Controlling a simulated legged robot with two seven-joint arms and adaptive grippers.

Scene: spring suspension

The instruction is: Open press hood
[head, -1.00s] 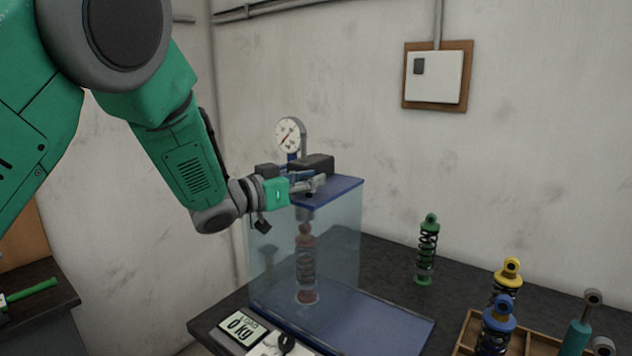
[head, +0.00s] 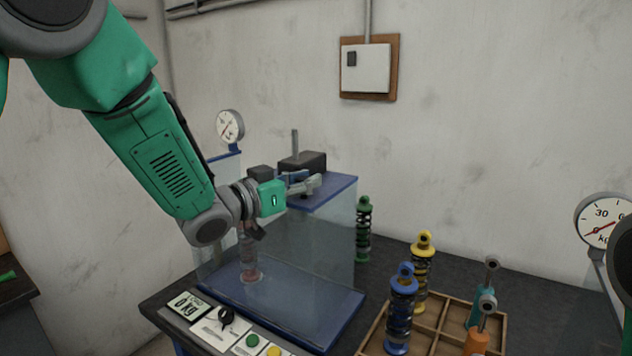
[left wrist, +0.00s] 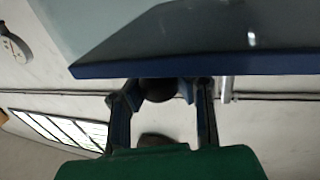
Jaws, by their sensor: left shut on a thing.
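The press base (head: 290,303) is a blue plate. A reddish spring damper (head: 249,262) stands on it, seen through clear panels. My right gripper is not in view.
A control panel (head: 222,323) with a knob and buttons lies in front. A green damper (head: 363,230) stands right of the hood, close to it in the picture. A wooden tray (head: 447,328) holds several dampers and parts.

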